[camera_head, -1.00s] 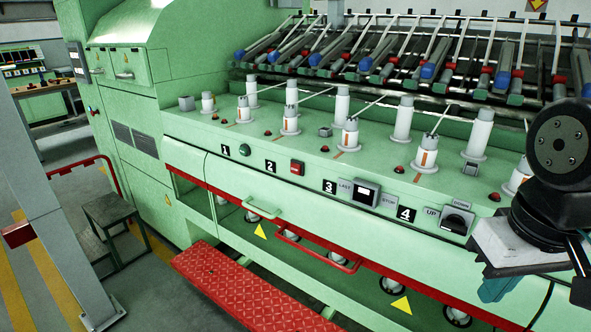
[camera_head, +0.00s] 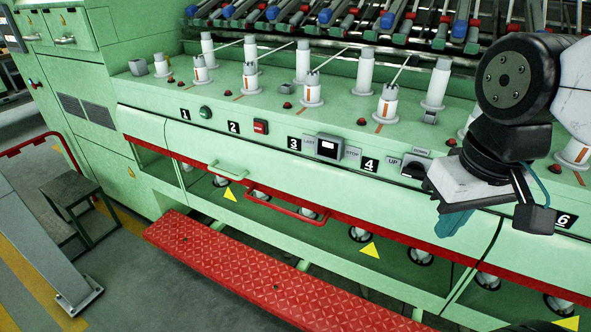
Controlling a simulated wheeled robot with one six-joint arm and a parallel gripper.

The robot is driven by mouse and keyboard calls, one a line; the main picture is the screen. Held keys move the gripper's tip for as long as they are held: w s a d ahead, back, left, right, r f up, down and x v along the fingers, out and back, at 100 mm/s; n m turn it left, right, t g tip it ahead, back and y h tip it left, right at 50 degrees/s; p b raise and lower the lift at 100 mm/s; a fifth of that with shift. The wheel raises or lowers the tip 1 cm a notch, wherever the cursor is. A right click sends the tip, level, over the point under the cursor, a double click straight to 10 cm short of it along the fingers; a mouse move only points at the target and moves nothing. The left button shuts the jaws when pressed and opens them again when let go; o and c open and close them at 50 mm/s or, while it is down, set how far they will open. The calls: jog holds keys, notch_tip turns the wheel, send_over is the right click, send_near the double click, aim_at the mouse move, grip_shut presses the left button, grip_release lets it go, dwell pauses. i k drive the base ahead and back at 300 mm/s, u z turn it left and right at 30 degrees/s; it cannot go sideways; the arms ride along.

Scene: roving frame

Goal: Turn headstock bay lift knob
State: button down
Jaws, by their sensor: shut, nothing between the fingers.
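The lift knob (camera_head: 414,167) is a black rotary knob on a grey plate marked UP and DOWN, right of the number 4 label on the green machine's front panel. My gripper (camera_head: 454,224) is at the right, with its teal fingers shut and empty, pointing down. In the picture it lies just below and right of the knob, and my wrist comes close to the plate's right edge. I see no contact with the knob. The depth gap between gripper and panel is hard to tell.
A LAST/STOP switch (camera_head: 329,148), red button (camera_head: 260,127) and green button (camera_head: 205,112) sit left of the knob. White spindles stand above. A red handle (camera_head: 285,206) and red tread step (camera_head: 260,268) are below. A grey post (camera_head: 40,250) stands at left.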

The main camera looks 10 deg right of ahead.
aim_at(415, 170)
jog(key=u, duration=2.05)
jog(key=k, duration=0.85)
jog(key=z, duration=1.8)
